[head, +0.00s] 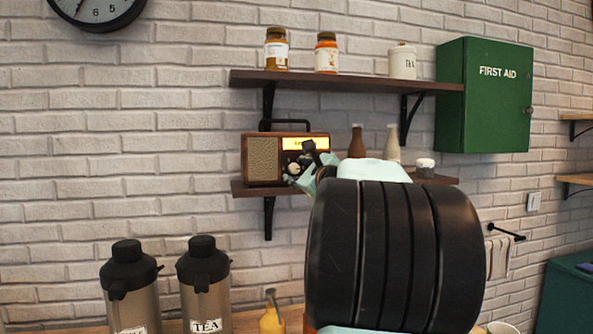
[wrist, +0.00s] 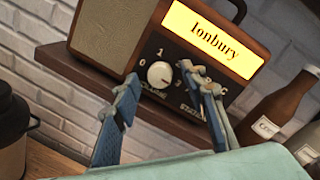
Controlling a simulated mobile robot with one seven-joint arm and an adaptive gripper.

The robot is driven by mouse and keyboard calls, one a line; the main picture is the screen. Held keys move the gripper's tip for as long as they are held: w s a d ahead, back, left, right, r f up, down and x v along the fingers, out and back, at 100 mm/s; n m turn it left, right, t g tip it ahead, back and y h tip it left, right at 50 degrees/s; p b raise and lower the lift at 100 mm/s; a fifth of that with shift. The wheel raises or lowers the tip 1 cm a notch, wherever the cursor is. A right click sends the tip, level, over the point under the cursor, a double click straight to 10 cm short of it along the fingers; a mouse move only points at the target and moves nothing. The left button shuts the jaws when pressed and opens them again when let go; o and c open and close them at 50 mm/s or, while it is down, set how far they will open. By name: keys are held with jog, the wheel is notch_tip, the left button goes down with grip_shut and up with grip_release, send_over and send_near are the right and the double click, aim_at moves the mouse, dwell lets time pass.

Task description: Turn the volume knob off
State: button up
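A brown wooden radio (head: 264,160) with a lit yellow dial stands on the lower wall shelf. It also shows in the wrist view (wrist: 118,35). A round white knob (wrist: 159,74) is on its front, with numbers around it, including a 1 above. The lettering below is partly covered, and I cannot read the knob's pointer clearly. My gripper (wrist: 160,76) is open, one finger on each side of this knob in the picture; contact cannot be told. The right finger hides part of the panel to the right. In the head view my gripper (head: 302,168) overlaps the radio's lower right front.
The lower shelf (wrist: 60,62) runs under the radio. A brown bottle (head: 357,142) and a pale bottle (head: 393,146) stand to the right. The upper shelf (head: 340,84) with jars is above. Two flasks (head: 128,285) (head: 204,275) stand below left.

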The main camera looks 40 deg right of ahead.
jog(key=shift+s, duration=0.1)
jog(key=shift+c, duration=0.6)
grip_shut()
